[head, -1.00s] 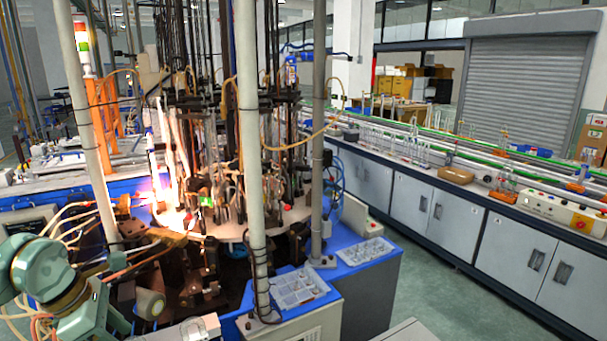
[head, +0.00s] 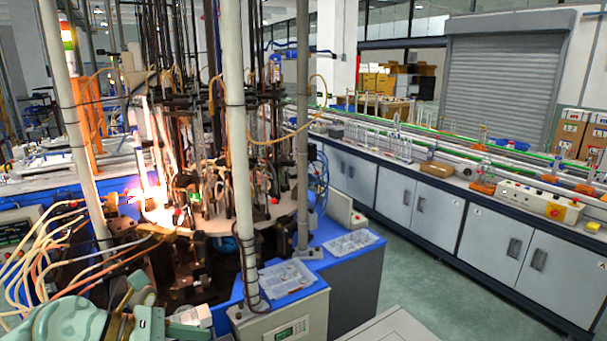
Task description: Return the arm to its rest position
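A teal-green arm of mine reaches in at the lower left of the head view, low in front of the flame-sealing machine (head: 285,205). Its wrist joints and a pale bracket show close to the bottom edge. I cannot make out gripper fingers on it. No right arm or right gripper shows. The burner flame (head: 152,197) glows bright on the machine's left side, beyond the arm.
Loose hoses (head: 40,255) spread above the arm. Pale upright posts (head: 237,160) stand in front of the machine. A sectioned tray (head: 287,281) lies on its blue top. A long bench (head: 400,195) with glassware runs along the right; the floor (head: 420,265) between is clear.

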